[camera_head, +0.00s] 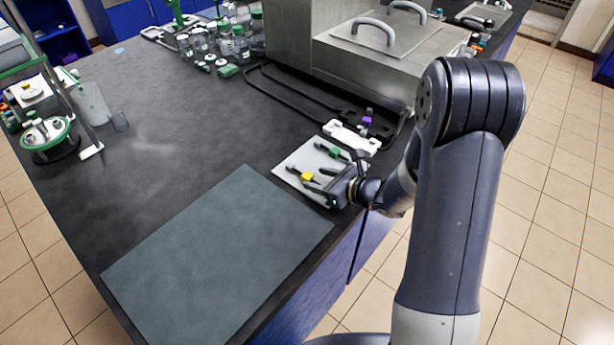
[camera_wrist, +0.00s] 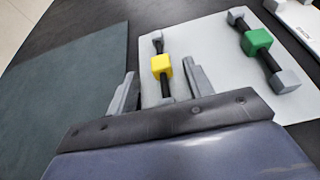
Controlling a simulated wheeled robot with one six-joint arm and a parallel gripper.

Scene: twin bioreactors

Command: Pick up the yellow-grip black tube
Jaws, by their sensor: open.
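The yellow-grip black tube (camera_wrist: 161,66) lies on a white plate in the wrist view, a black rod with a yellow block at its middle and grey at its far end. It also shows in the head view (camera_head: 307,176), just left of my gripper. My gripper (camera_wrist: 163,85) is open, with one finger on each side of the tube in the picture. The tube's near end is hidden behind the gripper body. I cannot tell whether the fingers touch it or how high they are.
A green-grip black tube (camera_wrist: 258,42) lies on the same white plate (camera_wrist: 212,50), right of the yellow one. A grey-green mat (camera_head: 215,255) lies flat to the left. A white holder (camera_head: 350,138) and a steel unit (camera_head: 340,60) stand farther back.

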